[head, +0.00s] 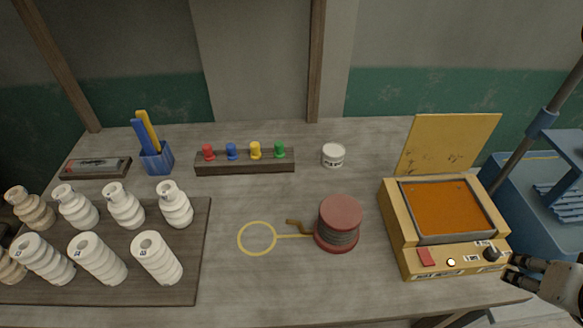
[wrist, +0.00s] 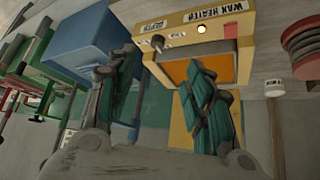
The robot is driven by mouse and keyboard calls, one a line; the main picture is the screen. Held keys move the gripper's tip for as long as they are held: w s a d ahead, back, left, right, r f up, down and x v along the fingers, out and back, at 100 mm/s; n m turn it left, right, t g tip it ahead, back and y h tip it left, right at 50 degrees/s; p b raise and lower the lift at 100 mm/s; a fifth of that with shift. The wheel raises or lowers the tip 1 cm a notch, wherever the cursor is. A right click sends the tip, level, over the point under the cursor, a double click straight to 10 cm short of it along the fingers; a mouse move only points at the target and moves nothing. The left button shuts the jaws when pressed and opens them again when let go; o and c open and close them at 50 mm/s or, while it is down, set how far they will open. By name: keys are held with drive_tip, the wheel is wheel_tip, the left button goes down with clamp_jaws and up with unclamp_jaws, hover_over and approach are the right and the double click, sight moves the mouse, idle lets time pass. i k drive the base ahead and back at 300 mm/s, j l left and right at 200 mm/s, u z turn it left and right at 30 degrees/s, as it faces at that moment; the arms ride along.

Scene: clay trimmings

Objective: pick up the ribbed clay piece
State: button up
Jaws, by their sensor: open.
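Several ribbed, off-white clay pieces stand in two rows on a dark board (head: 205,245) at the left in the head view. The front row includes a ribbed cylinder (head: 158,260) at the right and another (head: 98,260) beside it. The back row has narrower-topped ribbed pieces, such as one at the right end (head: 174,205). A tanner one (head: 30,207) stands at the far left. I cannot tell which one is meant. My gripper (head: 512,270) is at the right edge, by the wax heater, far from them. In the wrist view my gripper (wrist: 165,90) is open and empty.
The wax heater (head: 395,220), lid raised, stands at the right and shows in the wrist view (wrist: 180,140). A red spool (head: 341,212), yellow ring tool (head: 257,254), white jar (head: 333,155), peg rack (head: 245,168) and blue holder (head: 156,160) occupy the table (head: 270,205).

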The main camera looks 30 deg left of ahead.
sight(32, 250)
drive_tip(key=u, duration=3.1)
drive_tip(key=z, duration=2.65)
drive_tip(key=k+j+u, duration=0.2)
drive_tip(key=j, duration=0.6)
drive_tip(key=k+j+u, duration=0.2)
drive_tip(key=j, duration=0.6)
drive_tip(key=k+j+u, duration=0.15)
drive_tip(key=j, duration=0.7)
drive_tip(key=j+u, duration=0.2)
drive_tip(key=j, duration=0.65)
drive_tip(key=k, duration=0.05)
